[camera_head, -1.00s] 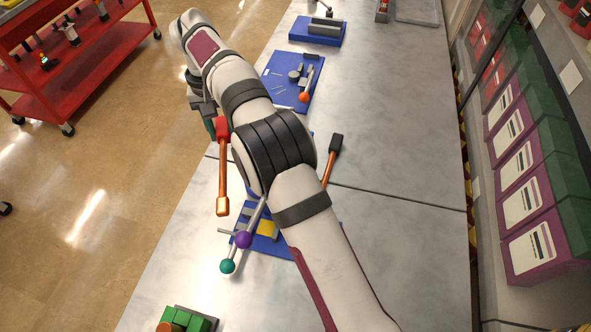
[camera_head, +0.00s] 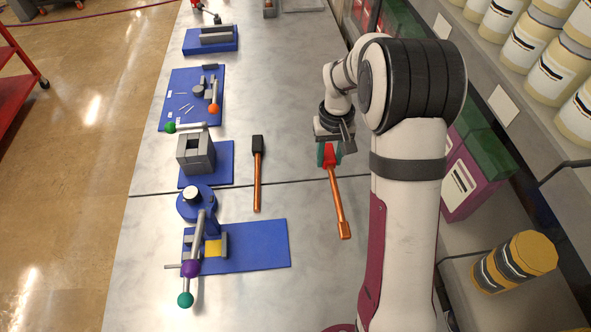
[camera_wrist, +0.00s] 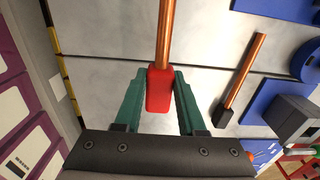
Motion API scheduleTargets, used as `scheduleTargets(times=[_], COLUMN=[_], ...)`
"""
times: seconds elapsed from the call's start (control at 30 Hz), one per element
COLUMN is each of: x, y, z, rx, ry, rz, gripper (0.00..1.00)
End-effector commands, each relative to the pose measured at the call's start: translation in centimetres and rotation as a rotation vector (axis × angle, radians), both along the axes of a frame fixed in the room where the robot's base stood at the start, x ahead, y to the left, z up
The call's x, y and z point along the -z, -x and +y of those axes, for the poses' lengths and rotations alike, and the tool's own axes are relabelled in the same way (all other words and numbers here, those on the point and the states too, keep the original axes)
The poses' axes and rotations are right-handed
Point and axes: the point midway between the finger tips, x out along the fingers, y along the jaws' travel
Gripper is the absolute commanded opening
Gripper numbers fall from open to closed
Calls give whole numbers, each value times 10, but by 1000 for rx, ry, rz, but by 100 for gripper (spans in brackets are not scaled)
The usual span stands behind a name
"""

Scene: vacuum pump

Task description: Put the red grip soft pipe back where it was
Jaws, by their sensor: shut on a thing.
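The red grip soft pipe is a copper-coloured rod (camera_head: 337,203) with a red block grip (camera_head: 332,155) at one end. My gripper (camera_head: 327,154) is shut on the red grip, above the right part of the grey table. In the wrist view, the green fingers of my gripper (camera_wrist: 159,98) stand on both sides of the red grip (camera_wrist: 159,90), and the copper rod (camera_wrist: 165,35) runs up out of the frame. The rod points toward the near side of the table in the head view, with its end apart from other objects.
A similar pipe with a black grip (camera_head: 257,170) lies on the table to the left. Blue-based fixtures (camera_head: 255,245) with levers line the table's left side. Shelves with bottles and a yellow-black container (camera_head: 513,262) are at the right. The table's front middle (camera_head: 310,300) is clear.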

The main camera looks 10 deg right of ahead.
Motion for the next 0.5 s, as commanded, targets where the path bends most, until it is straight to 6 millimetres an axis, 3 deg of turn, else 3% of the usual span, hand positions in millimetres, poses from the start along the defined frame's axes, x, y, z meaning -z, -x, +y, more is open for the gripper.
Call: scheduleTargets(times=[0.1, 0.2, 0.37, 0.5], x=[24, 38, 54, 82], y=[-16, -27, -35, -35], z=[35, 58, 73, 74], rx=[-7, -5, 0, 1], ry=[0, 0, 0, 1], rz=[2, 2, 3, 4], gripper=[0, 0, 0, 0])
